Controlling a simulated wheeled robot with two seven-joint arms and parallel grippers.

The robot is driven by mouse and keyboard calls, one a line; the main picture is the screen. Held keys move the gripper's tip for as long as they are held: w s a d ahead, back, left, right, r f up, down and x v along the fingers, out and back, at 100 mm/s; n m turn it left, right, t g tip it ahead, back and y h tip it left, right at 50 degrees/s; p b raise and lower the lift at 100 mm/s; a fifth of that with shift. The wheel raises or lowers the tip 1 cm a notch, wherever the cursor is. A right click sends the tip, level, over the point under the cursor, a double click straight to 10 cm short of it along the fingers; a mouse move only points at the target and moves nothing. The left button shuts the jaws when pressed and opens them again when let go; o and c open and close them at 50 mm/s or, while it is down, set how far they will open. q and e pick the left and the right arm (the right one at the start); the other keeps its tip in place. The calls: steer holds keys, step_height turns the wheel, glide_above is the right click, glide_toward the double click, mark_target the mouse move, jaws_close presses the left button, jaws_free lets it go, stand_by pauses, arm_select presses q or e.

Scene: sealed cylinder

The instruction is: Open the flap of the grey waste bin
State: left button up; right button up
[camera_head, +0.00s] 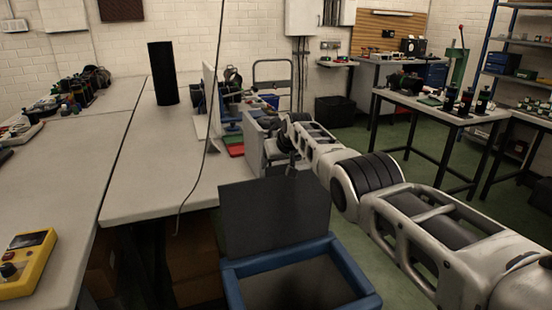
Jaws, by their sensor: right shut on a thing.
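The waste bin (350,272) stands on the floor beside the table in the lower middle, with a blue rim around a dark grey opening. Its dark grey flap (262,217) stands raised, nearly upright, at the back of the rim, and the opening in front of it is uncovered. My right arm comes in from the right, and my right gripper (291,168) is at the flap's upper edge, shut on it. The fingertips are small and dark, so their exact contact is hard to see. My left gripper is not in view.
A long grey table (150,180) fills the left, with a black cylinder (163,73) and a yellow device (27,262) on it. A thin dark cable hangs over its edge near the bin. Green floor lies open behind my right arm. Workbenches stand at the back right.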

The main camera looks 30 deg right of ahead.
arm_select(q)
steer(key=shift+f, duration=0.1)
arm_select(e)
steer(key=shift+w+r, duration=0.2)
steer(key=shift+r, duration=0.1)
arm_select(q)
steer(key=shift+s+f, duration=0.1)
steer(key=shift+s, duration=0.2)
